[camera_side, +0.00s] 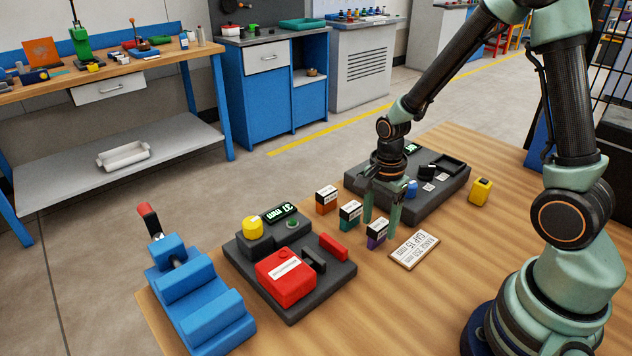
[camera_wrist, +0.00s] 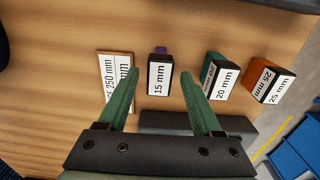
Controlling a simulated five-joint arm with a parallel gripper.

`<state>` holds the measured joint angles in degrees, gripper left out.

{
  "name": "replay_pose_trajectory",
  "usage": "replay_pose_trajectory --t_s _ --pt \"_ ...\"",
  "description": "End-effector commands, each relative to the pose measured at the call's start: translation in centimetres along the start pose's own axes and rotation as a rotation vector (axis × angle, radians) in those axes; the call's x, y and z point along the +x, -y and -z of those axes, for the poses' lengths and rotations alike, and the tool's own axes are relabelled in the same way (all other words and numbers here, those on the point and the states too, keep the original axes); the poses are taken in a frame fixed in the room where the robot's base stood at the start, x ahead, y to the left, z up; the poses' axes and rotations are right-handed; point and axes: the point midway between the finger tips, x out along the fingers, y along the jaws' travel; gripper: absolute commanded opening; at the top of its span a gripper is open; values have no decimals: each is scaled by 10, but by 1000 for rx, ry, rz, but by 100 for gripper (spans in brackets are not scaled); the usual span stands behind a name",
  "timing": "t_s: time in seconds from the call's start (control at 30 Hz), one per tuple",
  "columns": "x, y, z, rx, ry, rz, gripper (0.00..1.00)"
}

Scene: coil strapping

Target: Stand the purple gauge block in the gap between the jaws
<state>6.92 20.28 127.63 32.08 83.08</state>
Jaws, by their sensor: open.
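The purple gauge block (camera_side: 376,234) stands on the wooden table in the side view, white label on top. In the wrist view the purple gauge block (camera_wrist: 160,76) reads "15 mm". My gripper (camera_side: 381,218) points down, open and empty, over the block. In the wrist view the block shows between the two green fingertips of my gripper (camera_wrist: 160,74), with space on both sides; I cannot tell the exact height. A blue vise-like fixture (camera_side: 188,292) with raised blue blocks and a gap between them stands at front left.
A teal block (camera_side: 349,214) and an orange block (camera_side: 326,199) stand in a row beside the purple one. A card (camera_side: 414,249) lies right of it. A dark machine (camera_side: 318,291) with a red box is at left; another dark unit (camera_side: 436,196) stands behind.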

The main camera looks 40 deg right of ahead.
Motion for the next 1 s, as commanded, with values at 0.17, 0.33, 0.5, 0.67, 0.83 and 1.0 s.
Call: replay_pose_trajectory --t_s 0.17,0.33,0.5,0.67,0.83,1.0 --pt "-35 6 3 1 -1 9 66" --pt "-68 6 4 0 -1 7 66" --pt "-94 6 4 0 -1 4 66" --pt "-106 6 4 -6 -1 4 66" --pt "-126 2 -2 -172 -12 60 66" --pt "-160 -10 -15 -587 -73 186 66"
